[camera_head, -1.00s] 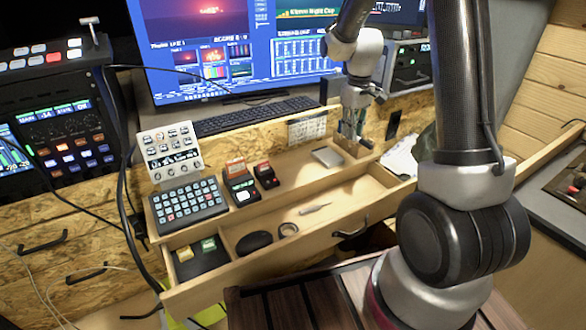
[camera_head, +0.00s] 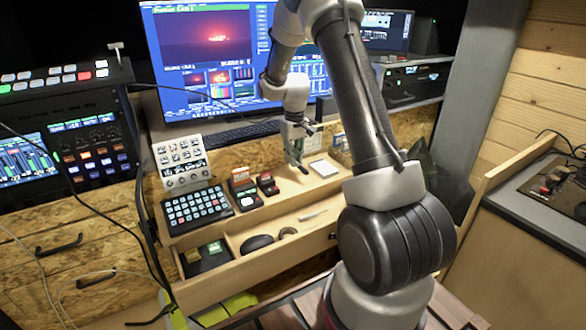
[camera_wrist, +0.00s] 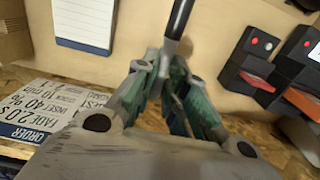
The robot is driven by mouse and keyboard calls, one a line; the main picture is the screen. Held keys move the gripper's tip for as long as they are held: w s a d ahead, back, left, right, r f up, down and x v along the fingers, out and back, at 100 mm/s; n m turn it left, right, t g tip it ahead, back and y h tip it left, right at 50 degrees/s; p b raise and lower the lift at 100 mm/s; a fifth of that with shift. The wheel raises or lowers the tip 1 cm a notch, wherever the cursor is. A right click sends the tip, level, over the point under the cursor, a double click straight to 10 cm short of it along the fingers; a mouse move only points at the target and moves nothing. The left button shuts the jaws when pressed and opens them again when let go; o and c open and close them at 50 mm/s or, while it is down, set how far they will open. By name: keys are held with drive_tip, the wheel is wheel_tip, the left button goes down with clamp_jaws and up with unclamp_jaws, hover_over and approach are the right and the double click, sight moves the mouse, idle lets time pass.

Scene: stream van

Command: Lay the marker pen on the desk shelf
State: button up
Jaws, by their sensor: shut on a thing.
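My gripper (camera_head: 295,150) is shut on a dark marker pen (camera_wrist: 179,18). In the wrist view the pen sticks out from between the greenish finger pads (camera_wrist: 172,92), and its far end runs out of the picture. In the head view only a small end of the pen (camera_head: 303,168) shows under the fingers. The gripper is over the pale wooden desk shelf (camera_head: 283,191), between a notepad and the card readers. I cannot tell whether the pen touches the shelf.
The white notepad (camera_head: 323,168) lies to the right. Two black and red card readers (camera_head: 267,184) and a keypad (camera_head: 197,208) stand to the left. An open drawer in front holds a black mouse (camera_head: 256,243). A keyboard (camera_head: 238,134) and monitor (camera_head: 205,70) stand behind.

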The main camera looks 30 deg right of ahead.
sight(294, 173)
drive_tip(key=shift+f, duration=1.9)
drive_tip(key=o, duration=0.7)
drive_tip(key=shift+f, duration=0.1)
drive_tip(key=shift+o, duration=0.2)
wheel_tip(294, 173, up, 12)
drive_tip(key=shift+s+d+r, duration=0.1)
drive_tip(key=shift+r, duration=0.05)
drive_tip(key=s+a+r+t, duration=0.1)
drive_tip(key=s+a+r, duration=0.2)
drive_tip(key=s+r, duration=0.65)
drive_tip(key=s+a+r+t, duration=0.25)
drive_tip(key=s+r, duration=0.45)
drive_tip(key=s, duration=0.5)
drive_tip(key=s+a, duration=0.1)
drive_tip(key=s, duration=1.1)
drive_tip(key=shift+a+f+t, duration=0.25)
drive_tip(key=shift+f+t, duration=0.1)
drive_tip(key=shift+f, duration=0.05)
